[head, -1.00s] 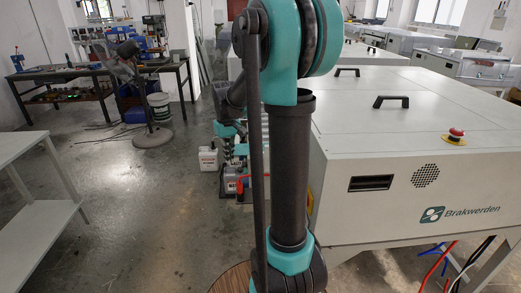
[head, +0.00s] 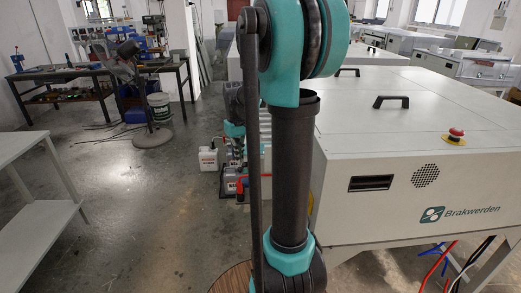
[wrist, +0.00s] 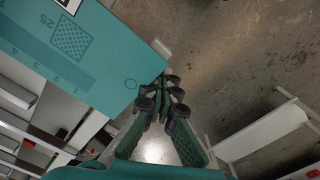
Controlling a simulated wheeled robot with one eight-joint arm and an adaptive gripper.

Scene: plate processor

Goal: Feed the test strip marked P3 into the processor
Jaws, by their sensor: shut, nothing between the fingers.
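In the wrist view, my gripper (wrist: 172,84) shows dark green fingers drawn together at the tips. Nothing shows between them. A teal flat sheet (wrist: 100,50), printed with "25", a hatched square and a row of small numbers, fills the upper left, very close. Its right corner lies beside the fingertips; I cannot tell whether they touch. Its white label is cut off, so no P3 mark is readable. The processor (head: 400,120) is a large pale grey cabinet at right in the head view, with a dark slot (head: 371,183) in its front. My gripper is hidden there.
A red stop button (head: 456,133) and black handles (head: 391,102) stand on the processor's lid. A white table (head: 35,215) is at left. A white canister (head: 208,158) and a red pump (head: 232,181) stand on the floor behind my arm. Floor between is clear.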

